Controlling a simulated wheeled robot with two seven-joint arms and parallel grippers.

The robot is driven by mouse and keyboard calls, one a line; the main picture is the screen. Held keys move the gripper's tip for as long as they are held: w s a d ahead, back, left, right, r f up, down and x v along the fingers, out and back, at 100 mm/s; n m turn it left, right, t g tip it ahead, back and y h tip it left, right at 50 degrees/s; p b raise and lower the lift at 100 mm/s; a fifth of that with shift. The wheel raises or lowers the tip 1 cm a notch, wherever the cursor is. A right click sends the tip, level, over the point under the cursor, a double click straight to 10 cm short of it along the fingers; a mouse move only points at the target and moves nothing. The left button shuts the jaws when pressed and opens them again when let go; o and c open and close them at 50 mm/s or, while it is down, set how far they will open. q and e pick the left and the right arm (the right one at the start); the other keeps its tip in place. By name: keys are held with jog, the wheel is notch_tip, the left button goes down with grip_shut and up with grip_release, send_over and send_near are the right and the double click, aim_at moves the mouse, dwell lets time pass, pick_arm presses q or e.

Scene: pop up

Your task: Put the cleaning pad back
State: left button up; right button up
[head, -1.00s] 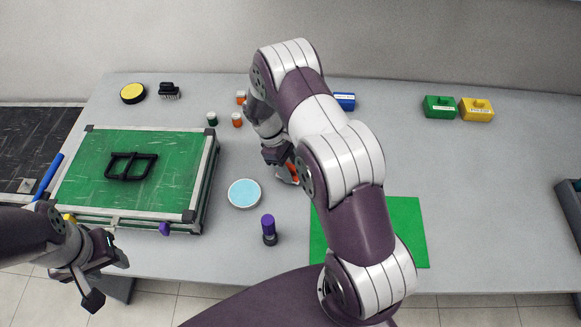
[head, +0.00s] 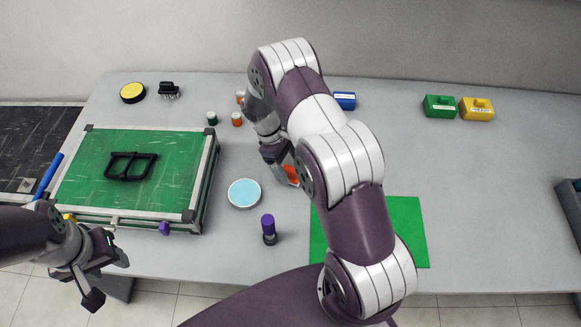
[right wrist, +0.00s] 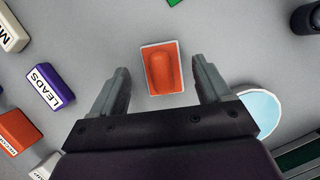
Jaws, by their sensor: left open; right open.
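An orange block with a raised grip and a pale edge, which looks like the cleaning pad (right wrist: 162,70), lies on the table. It shows between and just past the fingertips in the right wrist view, with space on both sides. In the head view the pad (head: 291,174) is partly hidden by my right arm. My right gripper (head: 281,158) is open beside it; I cannot tell its exact height. My left gripper (head: 104,276) is open and empty at the table's front left, away from the pad.
A light blue round dish (head: 244,193) and a purple-capped bottle (head: 268,229) stand near the pad. A green-topped framed board (head: 95,170) holds a black frame (head: 131,165). A green mat (head: 408,230) lies partly under my right arm.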

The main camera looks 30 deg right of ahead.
jog(key=p+v, duration=0.1)
jog(key=v, duration=0.4)
jog(key=shift+r+p, duration=0.4)
jog(key=shift+r, duration=0.05)
jog(key=s+a+r+m+t+y+p, duration=0.1)
jog(key=s+a+r+p, duration=0.15)
jog(key=r, duration=0.45)
jog(key=s+a+r+m+t+p, duration=0.1)
jog(key=a+r+m+p, duration=0.15)
jog(key=r, duration=0.35)
jog(key=s+a+r+m+t+y, duration=0.1)
jog(key=s+r+m+t, duration=0.2)
jog(key=s, duration=0.9)
notch_tip(320, 180, up, 3)
jog(key=shift+a+r+y+p, duration=0.15)
jog(key=shift+a+y+p, duration=0.15)
jog(key=shift+a+p, duration=0.1)
jog(key=shift+s+m, duration=0.15)
jog(key=shift+m, duration=0.1)
